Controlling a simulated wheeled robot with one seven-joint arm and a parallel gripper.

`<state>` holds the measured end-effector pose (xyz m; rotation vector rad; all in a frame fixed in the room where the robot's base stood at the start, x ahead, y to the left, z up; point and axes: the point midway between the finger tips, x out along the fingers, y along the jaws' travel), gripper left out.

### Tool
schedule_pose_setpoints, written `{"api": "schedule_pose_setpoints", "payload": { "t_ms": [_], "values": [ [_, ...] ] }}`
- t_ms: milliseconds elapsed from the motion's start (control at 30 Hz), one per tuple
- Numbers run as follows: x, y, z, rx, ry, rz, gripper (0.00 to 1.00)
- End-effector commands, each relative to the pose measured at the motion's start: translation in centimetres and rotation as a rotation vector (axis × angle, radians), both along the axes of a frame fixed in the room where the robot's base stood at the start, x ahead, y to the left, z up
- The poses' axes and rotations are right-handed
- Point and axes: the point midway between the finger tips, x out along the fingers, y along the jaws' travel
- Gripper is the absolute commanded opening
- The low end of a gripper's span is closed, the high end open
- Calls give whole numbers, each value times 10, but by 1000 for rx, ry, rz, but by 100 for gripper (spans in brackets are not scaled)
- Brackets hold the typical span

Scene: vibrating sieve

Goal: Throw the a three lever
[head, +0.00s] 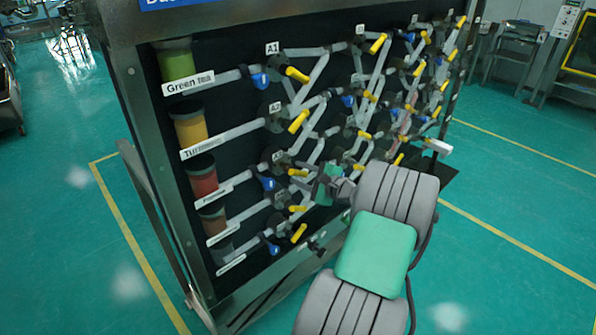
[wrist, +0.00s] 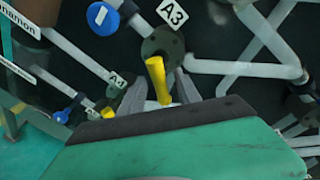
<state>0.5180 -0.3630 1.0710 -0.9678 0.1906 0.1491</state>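The A3 label (wrist: 172,13) marks a round dark valve on the pipe panel, with a short yellow lever (wrist: 158,80) sticking out toward the camera. In the head view the A3 lever (head: 298,172) is the third down in the left column. My gripper (wrist: 163,88) is open, its two grey fingers on either side of the yellow lever. The lever's near end reaches down toward the dark edge of the gripper body. I cannot tell whether either finger touches it. In the head view my gripper (head: 312,184) is close to the panel, just right of this lever.
The A4 label (wrist: 117,79) and another yellow lever (wrist: 107,112) are just below left. Blue knobs, such as one (wrist: 103,18) left of A3, and diagonal grey pipes surround it. Coloured containers, one green (head: 174,68), line the panel's left side. Open floor (head: 500,215) lies to the right.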

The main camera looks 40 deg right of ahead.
Motion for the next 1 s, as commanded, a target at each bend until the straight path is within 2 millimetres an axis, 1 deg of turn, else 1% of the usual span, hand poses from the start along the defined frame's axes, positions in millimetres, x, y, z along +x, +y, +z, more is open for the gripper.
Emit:
{"api": "schedule_pose_setpoints", "payload": {
  "t_ms": [33, 100, 367, 833, 1000],
  "values": [
    [6, 1, 0, -1, 1, 1, 40],
    [10, 1, -2, -1, 1, 1, 40],
    [12, 0, -3, -2, 1, -1, 39],
    [12, 1, -4, -2, 2, 1, 0],
    [12, 1, -4, -1, 2, 2, 0]
  ]
}}
